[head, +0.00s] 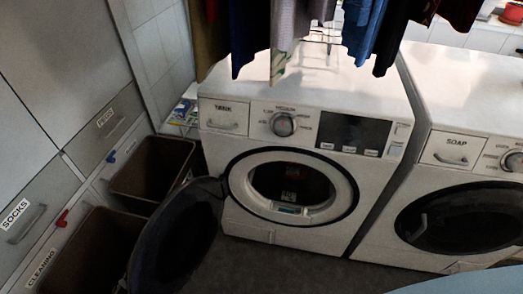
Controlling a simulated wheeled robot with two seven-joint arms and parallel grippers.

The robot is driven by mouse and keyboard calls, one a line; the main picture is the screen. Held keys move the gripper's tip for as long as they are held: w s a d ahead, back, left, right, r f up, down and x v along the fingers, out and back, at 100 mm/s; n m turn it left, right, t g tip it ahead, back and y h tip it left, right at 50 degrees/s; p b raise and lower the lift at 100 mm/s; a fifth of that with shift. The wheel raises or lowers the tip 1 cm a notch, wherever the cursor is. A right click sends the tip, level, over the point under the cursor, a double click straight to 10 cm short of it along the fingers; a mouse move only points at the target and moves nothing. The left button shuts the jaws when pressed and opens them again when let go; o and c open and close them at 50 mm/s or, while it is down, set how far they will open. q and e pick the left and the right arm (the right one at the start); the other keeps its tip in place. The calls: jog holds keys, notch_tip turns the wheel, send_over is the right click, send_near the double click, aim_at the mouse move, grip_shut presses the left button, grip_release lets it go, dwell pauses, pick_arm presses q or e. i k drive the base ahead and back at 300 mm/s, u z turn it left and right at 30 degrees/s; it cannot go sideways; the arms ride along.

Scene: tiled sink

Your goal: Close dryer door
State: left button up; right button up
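The dryer (230,156) is a white front-loading machine in the middle of the head view. Its round drum opening (290,188) is uncovered. The dark round dryer door (178,240) stands wide open, swung out to the left of the opening and toward me. Its lower part is cut off by the bottom edge of the picture. Neither of my grippers is in view.
A second white machine (422,178) stands at the right with its dark round door (465,218) shut. Brown bins (150,168) stand at the left beside labelled drawers (28,215). Clothes (290,28) hang above the dryer. Dark floor lies in front.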

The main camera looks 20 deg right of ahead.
aim_at(183, 229)
jog(key=u, duration=1.1)
jog(key=k, duration=0.9)
jog(key=z, duration=1.7)
jog(key=i, duration=0.5)
jog(key=u, duration=0.05)
